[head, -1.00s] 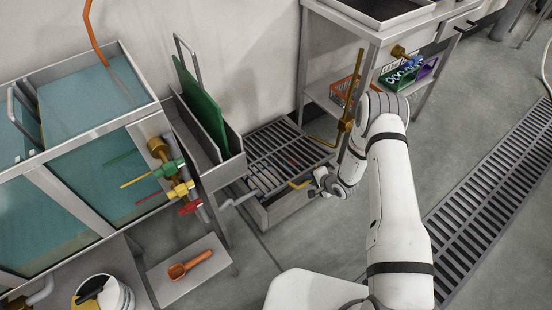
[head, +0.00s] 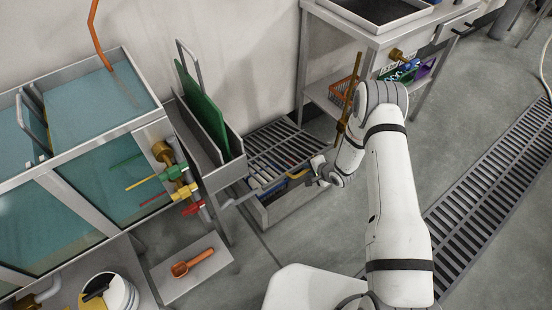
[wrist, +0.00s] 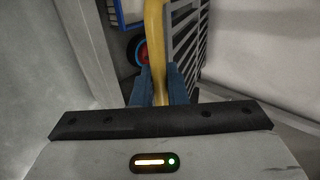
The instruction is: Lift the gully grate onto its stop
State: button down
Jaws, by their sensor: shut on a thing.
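The dark slatted gully grate (head: 278,140) is hinged up at a slant over its grey box (head: 290,204), its near edge raised. My gripper (head: 312,174) is at that near edge. In the wrist view the blue fingers of my gripper (wrist: 158,88) are shut on the grate's yellow handle (wrist: 155,40), and the grate's bars (wrist: 188,45) show to the right of it. Under the raised edge, blue and pale things show inside the box. I cannot make out the stop.
A tray with a green board (head: 200,105) stands close left of the box, beside valves with coloured handles (head: 180,188). A steel table (head: 365,35) with a lower shelf stands behind right. A low step with an orange scoop (head: 193,262) is in front left.

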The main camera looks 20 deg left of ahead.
jog(key=shift+w+r, duration=0.15)
jog(key=r+p, duration=0.1)
jog(key=w+a+r, duration=0.1)
jog(key=r, duration=0.1)
jog(key=r+p, duration=0.1)
jog(key=shift+w+a+r+p, duration=0.2)
jog(key=shift+a+r+p, duration=0.15)
jog(key=shift+a+r, duration=0.05)
jog(key=shift+r, duration=0.1)
jog(key=a+r+p, duration=0.1)
jog(key=w+r, duration=0.1)
jog(key=r, duration=0.1)
jog(key=a+r+p, duration=0.1)
jog(key=shift+w+a+r+p, duration=0.2)
jog(key=shift+w+a+p, duration=0.1)
jog(key=shift+w+p, duration=0.05)
dwell(0.4)
